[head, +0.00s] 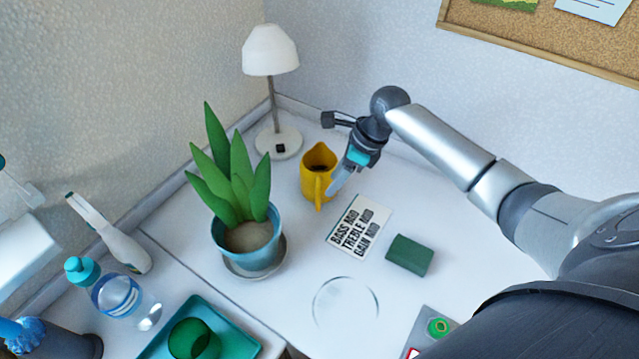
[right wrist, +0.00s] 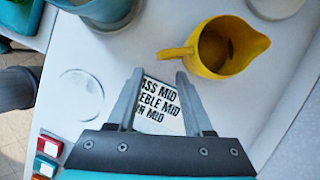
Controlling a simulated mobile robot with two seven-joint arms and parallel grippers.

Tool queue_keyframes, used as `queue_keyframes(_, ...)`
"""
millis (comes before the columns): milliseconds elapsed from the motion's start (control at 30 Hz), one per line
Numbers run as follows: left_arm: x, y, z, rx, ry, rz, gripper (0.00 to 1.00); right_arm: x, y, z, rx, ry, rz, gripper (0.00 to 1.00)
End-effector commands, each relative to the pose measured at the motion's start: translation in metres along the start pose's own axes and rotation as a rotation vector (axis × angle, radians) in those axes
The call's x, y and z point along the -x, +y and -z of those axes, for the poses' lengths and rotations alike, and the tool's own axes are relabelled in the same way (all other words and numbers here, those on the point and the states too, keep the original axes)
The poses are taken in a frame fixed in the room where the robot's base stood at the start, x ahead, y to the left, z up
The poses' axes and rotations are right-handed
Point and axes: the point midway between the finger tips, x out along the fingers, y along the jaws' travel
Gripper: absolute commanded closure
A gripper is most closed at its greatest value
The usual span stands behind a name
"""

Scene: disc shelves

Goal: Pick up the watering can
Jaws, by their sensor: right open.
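The watering can, a yellow jug-like vessel (head: 311,164) with a handle and a pouring lip, stands upright on the white desk between the lamp and the card. In the right wrist view the can (right wrist: 211,62) is at upper right, its handle pointing left, just beyond the fingertips. My right gripper (head: 335,188) is close beside the can's handle in the head view. In the right wrist view the gripper (right wrist: 159,76) has its two fingers apart with nothing held between them. Whether a finger touches the handle is unclear. My left gripper is not seen.
A potted plant (head: 246,246) stands left of the can, and a white lamp (head: 281,143) behind it. A printed card (head: 358,224), a green block (head: 409,255) and a clear disc (head: 345,302) lie in front. A teal tray (head: 244,345) is at the lower left.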

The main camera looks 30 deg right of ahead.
Motion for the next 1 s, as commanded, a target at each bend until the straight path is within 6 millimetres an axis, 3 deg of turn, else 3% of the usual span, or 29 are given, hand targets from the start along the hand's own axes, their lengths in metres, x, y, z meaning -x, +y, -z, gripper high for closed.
queue_keyframes(100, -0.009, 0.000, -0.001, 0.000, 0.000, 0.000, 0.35, -0.023, 0.000, 0.001, 0.000, -0.001, -0.001, 0.49)
queue_keyframes(433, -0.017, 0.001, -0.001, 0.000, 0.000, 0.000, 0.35, -0.044, 0.000, 0.001, 0.002, -0.001, 0.001, 0.49)
queue_keyframes(700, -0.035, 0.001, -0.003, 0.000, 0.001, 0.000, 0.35, -0.083, 0.001, 0.003, 0.001, -0.001, 0.000, 0.49)
queue_keyframes(967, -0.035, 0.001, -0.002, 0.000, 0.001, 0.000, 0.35, -0.086, 0.001, 0.002, 0.002, 0.000, 0.001, 0.49)
queue_keyframes(1000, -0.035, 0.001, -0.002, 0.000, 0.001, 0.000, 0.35, -0.086, 0.001, 0.002, 0.002, 0.000, 0.001, 0.52)
